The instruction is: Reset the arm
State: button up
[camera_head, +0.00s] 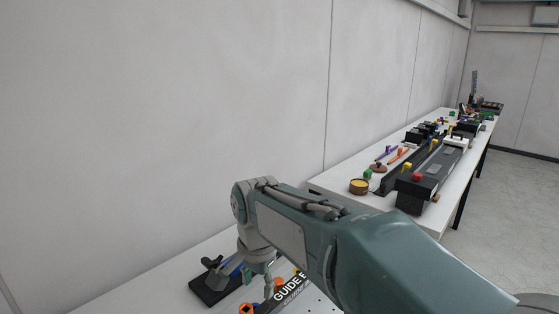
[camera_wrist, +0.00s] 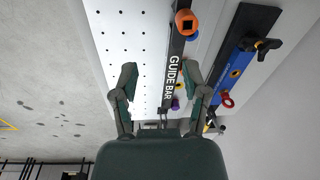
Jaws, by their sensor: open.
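My arm reaches from the lower right of the head view over a white table and bends down at its far end. My gripper (camera_wrist: 162,90) shows in the wrist view with its two dark fingers spread apart and nothing between them in its grip. Behind the fingers is a dark bar lettered GUIDE BAR (camera_wrist: 173,70), which also shows in the head view (camera_head: 290,289). In the head view the arm hides part of the bar and the table. I cannot tell how far the fingertips are above the table.
An orange ring-shaped piece (camera_wrist: 186,22) is by the bar. A black base with a blue bar (camera_wrist: 238,62) and a red ring (camera_wrist: 227,101) lies beside it. A second long table (camera_head: 330,181) with several small items runs along the wall. Floor (camera_head: 510,185) at the right is clear.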

jog(key=s+d+n+t, duration=0.4)
jog(key=s+d+n, duration=0.3)
jog(key=s+d, duration=0.9)
jog(key=d, duration=0.4)
jog(key=shift+s+d+f+t, duration=0.25)
jog(key=shift+s+f+t, duration=0.05)
jog(key=shift+s+t, duration=0.1)
